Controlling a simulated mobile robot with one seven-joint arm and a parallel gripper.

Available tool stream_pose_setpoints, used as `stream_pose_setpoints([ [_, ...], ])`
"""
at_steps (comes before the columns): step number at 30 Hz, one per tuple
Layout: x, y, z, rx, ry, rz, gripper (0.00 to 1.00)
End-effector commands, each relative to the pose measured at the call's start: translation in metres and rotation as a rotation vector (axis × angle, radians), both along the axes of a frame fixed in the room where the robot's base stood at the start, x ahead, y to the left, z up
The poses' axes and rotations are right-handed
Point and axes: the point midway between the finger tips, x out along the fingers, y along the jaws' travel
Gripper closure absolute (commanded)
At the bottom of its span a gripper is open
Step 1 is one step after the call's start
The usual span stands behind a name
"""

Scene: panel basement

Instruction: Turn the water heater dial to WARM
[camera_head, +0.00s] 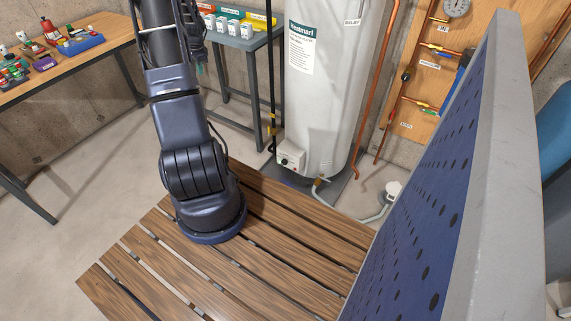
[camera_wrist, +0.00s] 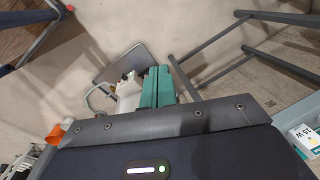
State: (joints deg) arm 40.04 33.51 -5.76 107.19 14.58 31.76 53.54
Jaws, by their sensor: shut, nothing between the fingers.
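The water heater (camera_head: 325,90) is a tall white tank standing on a dark pan at the centre back of the head view. A small white control box (camera_head: 291,157) with a dial sits low on its front left side. The dial is too small to read. My gripper (camera_wrist: 157,88) has two teal fingers, pressed together and empty in the wrist view. In the head view, it hangs beside my arm, up and to the left of the control box and clear of it. The wrist view does not clearly show the dial.
A wooden slatted platform (camera_head: 270,235) lies before the heater. A blue perforated panel with a grey edge (camera_head: 505,150) stands at right. A workbench (camera_head: 75,62) with several items is at left. A small grey table (camera_head: 245,40) with coloured boxes stands left of the heater.

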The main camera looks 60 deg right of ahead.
Motion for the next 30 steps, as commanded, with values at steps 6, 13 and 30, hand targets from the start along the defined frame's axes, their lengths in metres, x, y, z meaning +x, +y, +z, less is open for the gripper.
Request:
stream_pose_setpoints([
  [6, -0.029, -0.062, -0.079, 0.029, 0.026, -0.201, 1.00],
  [13, -0.069, -0.116, -0.164, 0.051, 0.050, -0.408, 1.00],
  [30, -0.220, -0.193, -0.388, 0.092, 0.118, -0.910, 1.00],
])
